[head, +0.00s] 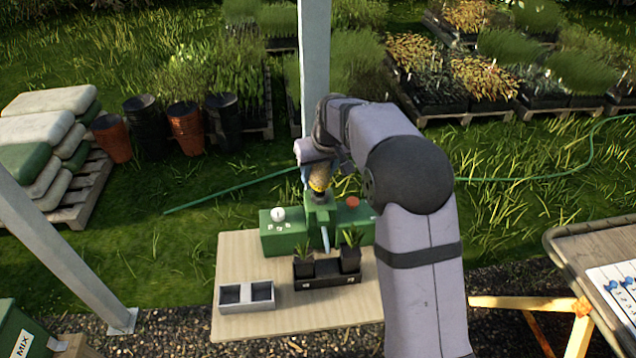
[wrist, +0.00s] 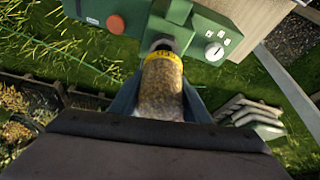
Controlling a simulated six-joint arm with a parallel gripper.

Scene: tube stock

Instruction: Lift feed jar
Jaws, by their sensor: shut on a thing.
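The feed jar (wrist: 162,88) is a clear cylinder full of brown granules with a yellow band at its far end. My gripper (wrist: 160,100) is shut on it, one finger on each side in the wrist view. In the head view the jar (head: 320,177) shows small below my wrist, partly covered by it. Its banded end is close to a dark round collar (wrist: 163,44) on the green machine (head: 273,239). I cannot tell whether the jar touches the collar or is clear of it.
The machine has a white dial (wrist: 214,51) and a red-orange knob (wrist: 115,24). On the wooden table (head: 240,262) stand a black tray with potted plants (head: 327,285) and a grey two-cell tray (head: 246,303). A white post (head: 315,60) rises behind my wrist.

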